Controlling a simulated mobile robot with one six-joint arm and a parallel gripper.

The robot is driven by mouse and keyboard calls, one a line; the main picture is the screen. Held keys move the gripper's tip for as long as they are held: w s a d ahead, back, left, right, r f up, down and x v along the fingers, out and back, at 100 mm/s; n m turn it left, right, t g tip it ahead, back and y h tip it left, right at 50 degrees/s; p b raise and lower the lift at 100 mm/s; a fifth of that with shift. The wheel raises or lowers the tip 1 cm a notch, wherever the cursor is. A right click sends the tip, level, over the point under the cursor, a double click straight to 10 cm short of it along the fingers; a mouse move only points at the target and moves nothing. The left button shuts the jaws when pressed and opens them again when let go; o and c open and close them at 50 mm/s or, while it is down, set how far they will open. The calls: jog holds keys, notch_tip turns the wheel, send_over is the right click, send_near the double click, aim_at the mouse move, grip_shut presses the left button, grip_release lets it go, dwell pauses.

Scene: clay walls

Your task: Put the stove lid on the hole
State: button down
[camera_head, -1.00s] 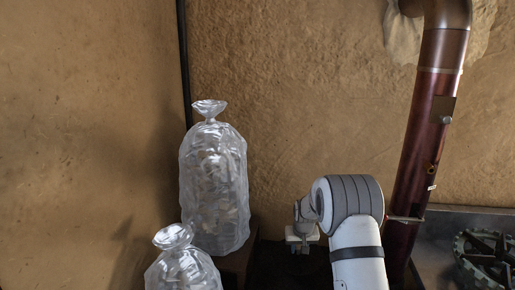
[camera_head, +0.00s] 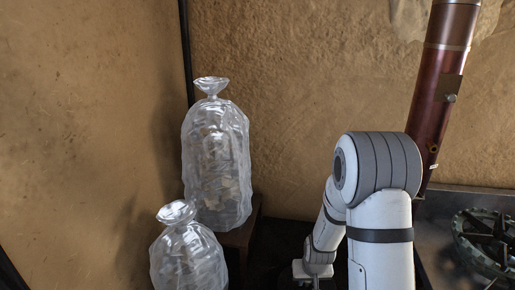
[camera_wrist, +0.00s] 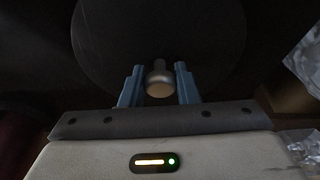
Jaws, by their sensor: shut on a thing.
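The stove lid (camera_wrist: 110,55) is a large dark round disc in the wrist view, with a small metal knob (camera_wrist: 159,80) at its middle. My gripper (camera_wrist: 159,88) has its two blue fingers on either side of the knob and is shut on it. In the head view, my gripper (camera_head: 313,275) is low at the bottom edge, below my bent arm. I cannot make out the lid there. The hole is not visible in either view, and the wrist view is very dark around the lid.
Two clear filled bags, a tall one (camera_head: 214,165) on a dark wooden block (camera_head: 242,236) and a nearer one (camera_head: 188,262), stand left of my arm. A red stovepipe (camera_head: 440,95) and a metal counter with a burner (camera_head: 490,240) are at the right. Clay walls stand behind.

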jog(key=shift+a, duration=0.35)
jog(key=w+a+r, duration=0.1)
jog(key=w+r, duration=0.1)
jog(key=w+a+r, duration=0.1)
jog(key=a+r, duration=0.1)
jog(key=shift+w+a+r, duration=0.25)
jog(key=shift+w, duration=0.1)
jog(key=shift+f+b, duration=2.1)
jog(key=shift+f, duration=1.25)
jog(key=shift+f+b, duration=0.6)
jog(key=c, duration=1)
grip_release()
jog(key=shift+s, duration=0.1)
jog(key=v, duration=0.8)
